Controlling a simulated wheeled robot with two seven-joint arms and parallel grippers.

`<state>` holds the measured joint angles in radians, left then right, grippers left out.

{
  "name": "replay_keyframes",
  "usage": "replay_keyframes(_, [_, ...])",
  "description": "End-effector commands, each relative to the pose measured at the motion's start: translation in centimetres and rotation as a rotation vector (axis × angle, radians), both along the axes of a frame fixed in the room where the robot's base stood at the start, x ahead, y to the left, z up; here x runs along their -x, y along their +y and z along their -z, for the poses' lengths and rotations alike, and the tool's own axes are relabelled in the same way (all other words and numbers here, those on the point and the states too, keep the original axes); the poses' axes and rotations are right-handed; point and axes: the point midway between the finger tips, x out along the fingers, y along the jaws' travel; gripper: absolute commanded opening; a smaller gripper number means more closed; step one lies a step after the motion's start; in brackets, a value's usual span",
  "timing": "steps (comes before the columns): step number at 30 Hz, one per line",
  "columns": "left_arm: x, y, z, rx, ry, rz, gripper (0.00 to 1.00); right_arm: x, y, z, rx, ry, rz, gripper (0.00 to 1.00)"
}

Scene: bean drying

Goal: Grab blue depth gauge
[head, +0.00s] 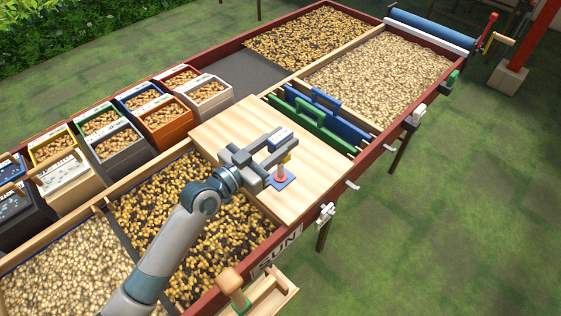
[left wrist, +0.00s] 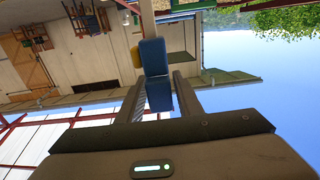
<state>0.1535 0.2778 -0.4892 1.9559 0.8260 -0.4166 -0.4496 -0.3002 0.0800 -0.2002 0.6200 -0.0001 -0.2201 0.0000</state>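The blue depth gauge (head: 282,182) stands upright on the pale wooden board, with a blue square base, a red ring, a pale stem and a yellow part. Its blue top block (head: 281,137) lies between the fingers of my left gripper (head: 279,145). The base appears to rest on the board. My right gripper is in neither view.
The wooden board (head: 218,125) spans the red-framed drying bed, with beans on both sides. Green (head: 309,127) and blue (head: 343,125) handled boards stand beyond it. Bean bins (head: 165,125) line the left. A wooden tray with a knobbed tool (head: 231,282) is at the front.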

Motion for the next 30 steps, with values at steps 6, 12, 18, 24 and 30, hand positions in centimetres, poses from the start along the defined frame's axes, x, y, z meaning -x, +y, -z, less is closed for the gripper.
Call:
replay_keyframes(6, [0.0,0.0,0.0,0.0,0.0,0.0,0.0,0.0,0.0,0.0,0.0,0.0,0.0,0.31])
replay_keyframes(12, [0.0,0.0,-0.1,0.001,-0.001,0.0,0.0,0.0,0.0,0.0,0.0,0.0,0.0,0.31])
replay_keyframes(18, [0.0,0.0,-0.5,0.001,-0.002,0.0,0.0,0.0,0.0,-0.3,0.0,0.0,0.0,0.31])
replay_keyframes(24, [0.0,0.0,-1.8,0.001,-0.003,0.0,0.0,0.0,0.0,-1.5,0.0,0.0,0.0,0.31])
replay_keyframes(30, [0.0,0.0,-4.2,0.001,-0.004,0.0,0.0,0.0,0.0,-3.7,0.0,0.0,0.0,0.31])
